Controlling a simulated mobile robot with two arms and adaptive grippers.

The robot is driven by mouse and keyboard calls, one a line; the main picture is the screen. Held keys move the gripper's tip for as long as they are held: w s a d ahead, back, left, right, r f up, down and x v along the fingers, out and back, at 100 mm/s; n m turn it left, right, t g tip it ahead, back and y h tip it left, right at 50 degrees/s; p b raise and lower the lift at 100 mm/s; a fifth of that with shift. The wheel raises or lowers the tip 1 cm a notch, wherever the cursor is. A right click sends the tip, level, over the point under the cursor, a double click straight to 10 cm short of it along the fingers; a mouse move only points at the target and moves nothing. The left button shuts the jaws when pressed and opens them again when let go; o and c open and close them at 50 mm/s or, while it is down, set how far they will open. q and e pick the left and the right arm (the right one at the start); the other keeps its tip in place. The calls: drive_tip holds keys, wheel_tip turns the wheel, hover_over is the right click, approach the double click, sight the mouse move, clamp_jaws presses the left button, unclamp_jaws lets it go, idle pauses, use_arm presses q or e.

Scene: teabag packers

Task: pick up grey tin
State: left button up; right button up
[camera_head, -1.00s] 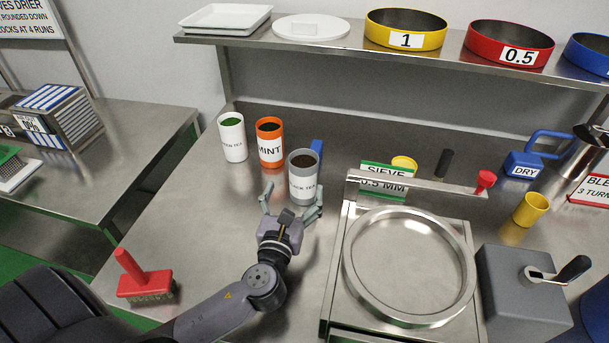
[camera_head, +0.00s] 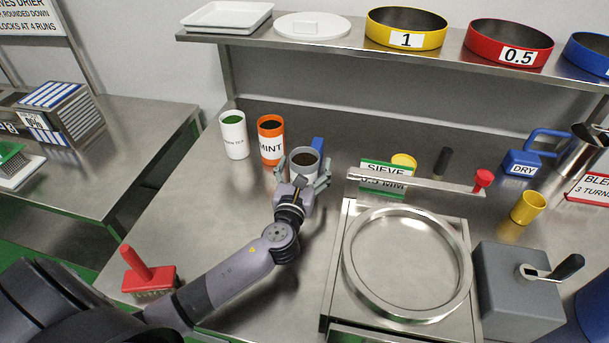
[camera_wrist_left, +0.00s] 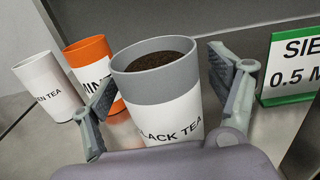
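The grey tin (camera_head: 305,155) stands upright on the steel bench, with dark contents near its rim. In the left wrist view the grey tin (camera_wrist_left: 165,95) shows a white label reading "BLACK TEA". My left gripper (camera_head: 303,172) is open around the tin, one finger on each side. In the left wrist view the fingers of my left gripper (camera_wrist_left: 165,105) flank the tin; the left finger is close to its side and a gap shows at the right finger. The gripper's palm hides the tin's base. My right gripper is not in view.
An orange mint tin (camera_head: 270,140) and a white green-tea tin (camera_head: 234,135) stand just left of the grey tin. A sieve machine (camera_head: 342,235) with a sign (camera_head: 385,175) is to the right. A red brush (camera_head: 148,275) lies at the front left.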

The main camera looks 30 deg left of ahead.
use_arm(q)
drive_tip(key=c, duration=1.2)
drive_tip(key=shift+c, duration=0.2)
